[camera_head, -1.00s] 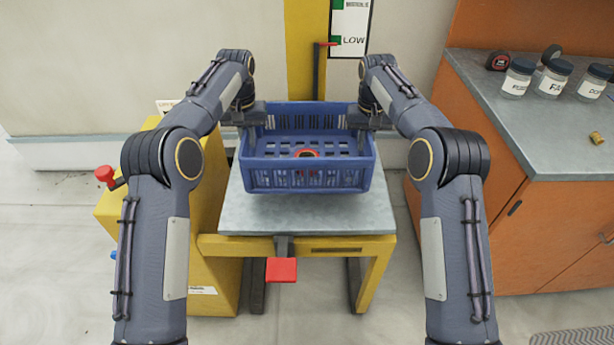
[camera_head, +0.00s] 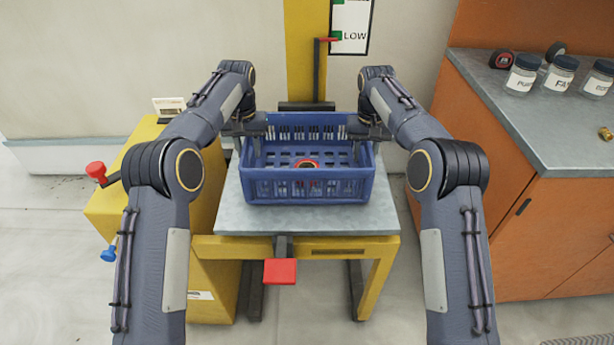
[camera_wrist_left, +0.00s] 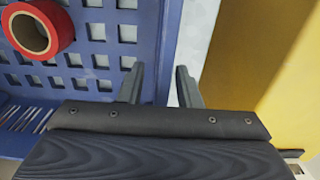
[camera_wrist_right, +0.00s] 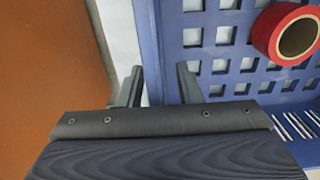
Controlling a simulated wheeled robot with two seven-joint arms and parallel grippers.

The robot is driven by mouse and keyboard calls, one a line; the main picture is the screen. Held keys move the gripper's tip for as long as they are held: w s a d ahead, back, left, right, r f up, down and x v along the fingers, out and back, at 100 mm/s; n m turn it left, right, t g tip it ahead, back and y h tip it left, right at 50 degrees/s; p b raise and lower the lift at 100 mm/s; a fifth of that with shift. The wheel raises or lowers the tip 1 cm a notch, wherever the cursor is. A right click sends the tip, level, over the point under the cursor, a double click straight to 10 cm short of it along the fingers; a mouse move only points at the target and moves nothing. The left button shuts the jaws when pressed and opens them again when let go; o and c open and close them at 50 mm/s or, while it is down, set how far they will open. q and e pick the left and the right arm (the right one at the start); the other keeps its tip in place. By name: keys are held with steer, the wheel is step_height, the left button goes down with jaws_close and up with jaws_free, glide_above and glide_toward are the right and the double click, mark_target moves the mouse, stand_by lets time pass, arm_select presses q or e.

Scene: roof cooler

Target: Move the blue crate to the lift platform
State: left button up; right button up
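The blue crate (camera_head: 308,190) sits on the grey top of the lift platform (camera_head: 255,220), in the middle of the head view. It looks level and rests within the top's edges. My left gripper (camera_head: 248,133) is at the crate's left wall. In the left wrist view its two fingers (camera_wrist_left: 160,85) stand apart on either side of the wall (camera_wrist_left: 168,50), with a gap showing. My right gripper (camera_head: 367,133) is at the right wall. In the right wrist view its fingers (camera_wrist_right: 158,85) also stand apart astride the wall (camera_wrist_right: 150,40).
A red tape roll (camera_head: 307,165) lies in the crate. The yellow lift has a red pedal (camera_head: 280,271), a red knob (camera_head: 95,169) and a mast (camera_head: 306,50) behind. An orange cabinet (camera_head: 480,190) with several jars on its grey top stands close on the right.

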arm_select(q)
step_height(320, 180, up, 7)
steer(key=shift+r, duration=0.2)
arm_select(e)
steer(key=shift+r, duration=3.75)
